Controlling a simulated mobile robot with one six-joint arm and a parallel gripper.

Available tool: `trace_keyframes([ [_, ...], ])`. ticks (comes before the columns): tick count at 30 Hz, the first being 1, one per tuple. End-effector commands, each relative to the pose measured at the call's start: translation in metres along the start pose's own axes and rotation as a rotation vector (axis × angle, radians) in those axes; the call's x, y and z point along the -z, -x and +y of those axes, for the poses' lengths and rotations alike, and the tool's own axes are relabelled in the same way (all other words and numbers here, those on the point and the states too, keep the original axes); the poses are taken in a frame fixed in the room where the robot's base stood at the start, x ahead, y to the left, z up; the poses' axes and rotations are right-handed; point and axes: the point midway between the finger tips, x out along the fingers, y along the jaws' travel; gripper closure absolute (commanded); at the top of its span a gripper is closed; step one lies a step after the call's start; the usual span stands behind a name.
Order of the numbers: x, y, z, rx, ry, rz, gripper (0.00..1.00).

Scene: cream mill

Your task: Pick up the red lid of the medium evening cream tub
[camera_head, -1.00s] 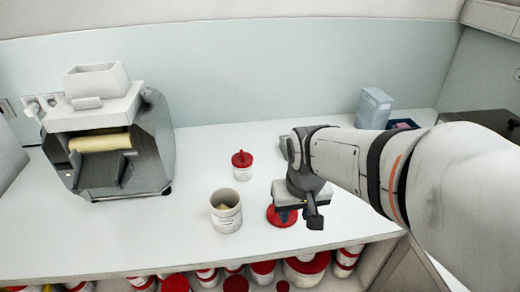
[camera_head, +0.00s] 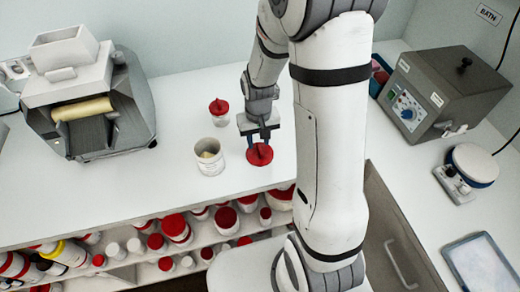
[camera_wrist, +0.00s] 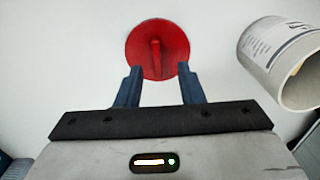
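A round red lid (camera_head: 260,155) with a raised grip rib lies on the white worktop; it also shows in the wrist view (camera_wrist: 174,45). My gripper (camera_head: 259,139) points down over the lid. In the wrist view my gripper (camera_wrist: 160,75) is open, its two blue fingers apart with the lid's rib lined up between and just beyond the tips. I cannot tell whether the tips touch the lid. An open white tub (camera_head: 209,158) with pale content stands left of the lid; it also shows in the wrist view (camera_wrist: 278,62).
A small white tub with a red lid (camera_head: 219,112) stands behind the open tub. A roller mill (camera_head: 95,100) is at the left. Red-capped tubs (camera_head: 176,229) fill shelves below. A grey box device (camera_head: 445,90) and a scale (camera_head: 470,165) are at the right.

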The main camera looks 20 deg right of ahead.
Motion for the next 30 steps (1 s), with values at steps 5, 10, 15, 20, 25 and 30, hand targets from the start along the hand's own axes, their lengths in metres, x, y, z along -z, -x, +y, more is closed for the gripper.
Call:
trace_keyframes([
  [5, -0.003, -0.023, 0.003, 0.000, -0.001, -0.004, 0.65],
  [10, -0.003, -0.033, 0.003, 0.000, 0.000, -0.001, 0.65],
  [15, -0.002, -0.034, 0.003, 0.000, 0.001, 0.000, 0.65],
  [20, -0.002, -0.034, 0.003, 0.000, 0.001, 0.000, 0.74],
  [25, -0.002, -0.034, 0.003, 0.000, 0.001, 0.000, 0.88],
  [30, -0.002, -0.034, 0.003, 0.000, 0.002, 0.000, 1.00],
])
